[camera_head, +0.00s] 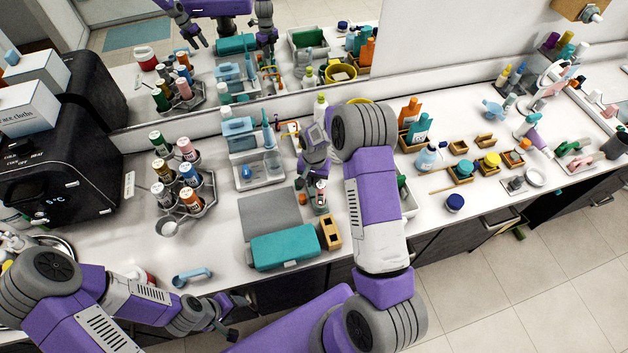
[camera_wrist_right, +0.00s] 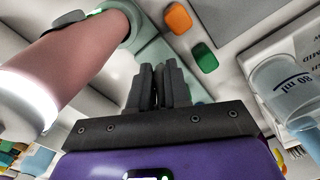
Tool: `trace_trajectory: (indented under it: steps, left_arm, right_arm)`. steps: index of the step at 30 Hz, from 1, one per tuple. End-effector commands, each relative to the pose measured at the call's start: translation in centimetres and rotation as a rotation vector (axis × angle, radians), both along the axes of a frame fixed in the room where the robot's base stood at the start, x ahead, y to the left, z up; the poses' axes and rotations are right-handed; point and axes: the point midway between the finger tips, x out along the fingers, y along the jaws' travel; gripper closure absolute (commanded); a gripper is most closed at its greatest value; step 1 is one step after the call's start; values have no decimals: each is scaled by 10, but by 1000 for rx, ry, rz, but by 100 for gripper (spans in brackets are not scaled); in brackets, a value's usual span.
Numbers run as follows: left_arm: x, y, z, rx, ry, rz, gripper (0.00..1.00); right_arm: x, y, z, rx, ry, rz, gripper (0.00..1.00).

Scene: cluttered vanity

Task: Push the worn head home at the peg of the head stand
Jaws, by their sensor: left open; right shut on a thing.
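My right gripper (camera_head: 312,178) points down at a small cluster of upright items (camera_head: 320,200) between the white tray and my forearm. In the right wrist view its fingers (camera_wrist_right: 166,85) are close together; what they hold is hidden between them. An orange oval piece (camera_wrist_right: 178,18) and a green oval piece (camera_wrist_right: 204,57) lie beyond the fingertips. I cannot make out the worn head, or tell the head stand and its peg apart from the small items there. My left gripper (camera_head: 228,322) is open and empty near the counter's front edge, away from the cluster.
A pink-and-white cylinder (camera_wrist_right: 70,60) is close beside the right fingers, and a clear measuring cup (camera_wrist_right: 285,85) is on the other side. A teal case (camera_head: 285,250), grey mat (camera_head: 268,212) and bottle rack (camera_head: 205,205) stand nearby. A blue-handled item (camera_head: 192,276) lies near the left gripper.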

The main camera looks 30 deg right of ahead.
Motion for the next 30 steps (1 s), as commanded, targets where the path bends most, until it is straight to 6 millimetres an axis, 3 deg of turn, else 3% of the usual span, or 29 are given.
trace_trajectory:
  steps: [18, 19, 24, 30]
  left_arm:
    - [0, 0, -15, 0, 0, 0, 41]
    - [0, 0, -14, 0, 0, 0, 41]
    - [0, 0, -14, 0, 0, 0, 41]
    - [0, 0, -14, 0, 0, 0, 41]
  right_arm:
    - [0, 0, -16, 0, 0, 1, 100]
    - [0, 0, -16, 0, 0, 1, 80]
    - [0, 0, -15, 0, 0, 1, 54]
    - [0, 0, -15, 0, 0, 1, 53]
